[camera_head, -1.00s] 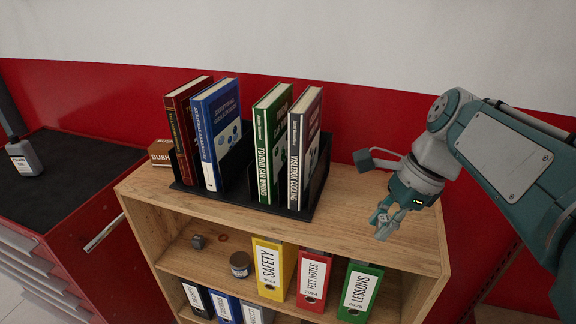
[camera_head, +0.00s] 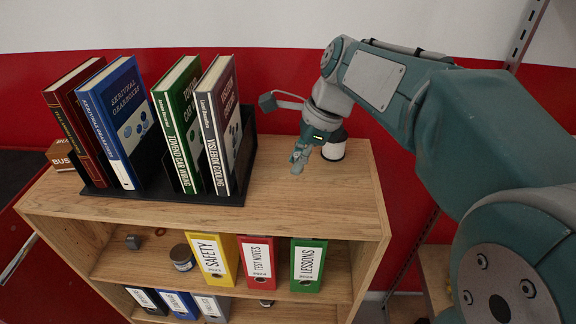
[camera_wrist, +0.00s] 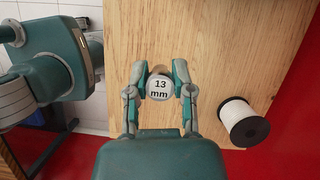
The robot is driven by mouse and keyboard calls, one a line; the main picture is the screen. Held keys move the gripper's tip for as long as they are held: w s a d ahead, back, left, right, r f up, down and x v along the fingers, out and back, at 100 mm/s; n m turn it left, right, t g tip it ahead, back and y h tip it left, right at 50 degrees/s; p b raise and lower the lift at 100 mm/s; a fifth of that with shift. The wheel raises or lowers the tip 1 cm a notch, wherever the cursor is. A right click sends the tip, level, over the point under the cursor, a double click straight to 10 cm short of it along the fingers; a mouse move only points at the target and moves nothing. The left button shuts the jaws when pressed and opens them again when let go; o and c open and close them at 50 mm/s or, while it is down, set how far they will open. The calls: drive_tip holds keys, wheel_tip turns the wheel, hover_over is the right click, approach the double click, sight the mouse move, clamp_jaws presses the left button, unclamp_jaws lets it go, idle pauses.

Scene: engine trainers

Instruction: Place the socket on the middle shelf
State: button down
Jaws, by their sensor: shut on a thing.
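The socket (camera_wrist: 160,87) is a small round piece with a white top marked "13 mm". In the wrist view it sits between the two fingers of my gripper (camera_wrist: 160,82), which is shut on it. In the head view my gripper (camera_head: 299,160) points down over the right part of the wooden shelf unit's top (camera_head: 325,205); the socket is hard to make out there. I cannot tell whether it touches the wood. The middle shelf (camera_head: 160,262) is below, open at the front.
The middle shelf holds a small grey part (camera_head: 133,242), a tin (camera_head: 182,258), and yellow (camera_head: 213,260), red (camera_head: 257,262) and green (camera_head: 307,265) binders. Books stand in a black rack (camera_head: 165,198) on top.

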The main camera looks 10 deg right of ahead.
sight(287, 185)
drive_tip(key=w+f, duration=0.3)
drive_tip(key=shift+a+f, duration=0.2)
drive_tip(key=shift+f, duration=0.05)
drive_tip(key=shift+w+f, duration=0.2)
drive_tip(key=shift+f, duration=1.65)
drive_tip(key=shift+c, duration=2.4)
unclamp_jaws()
drive_tip(key=shift+f, duration=0.1)
